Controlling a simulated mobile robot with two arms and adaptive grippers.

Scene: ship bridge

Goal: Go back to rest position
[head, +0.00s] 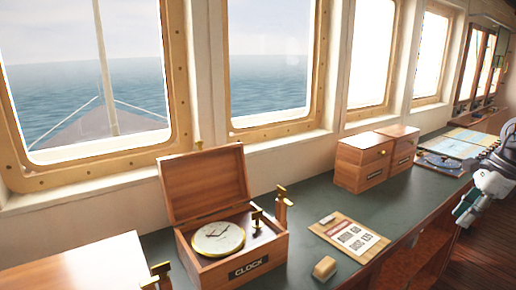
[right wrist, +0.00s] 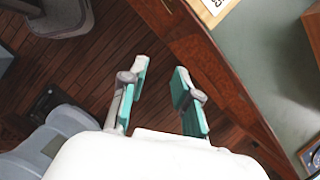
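My right gripper (head: 466,208) is at the right edge of the head view, beside the front edge of the counter. In the right wrist view its two teal-padded fingers (right wrist: 160,88) are spread apart with nothing between them. They hang over the wooden floor, next to the counter's wooden side. My left gripper does not show in either view.
The green-topped counter (head: 295,215) runs under the windows. On it are an open wooden clock box (head: 265,266), a clipboard (head: 330,230), a small wooden block (head: 324,268), closed wooden boxes (head: 362,165) and a chart (head: 462,142).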

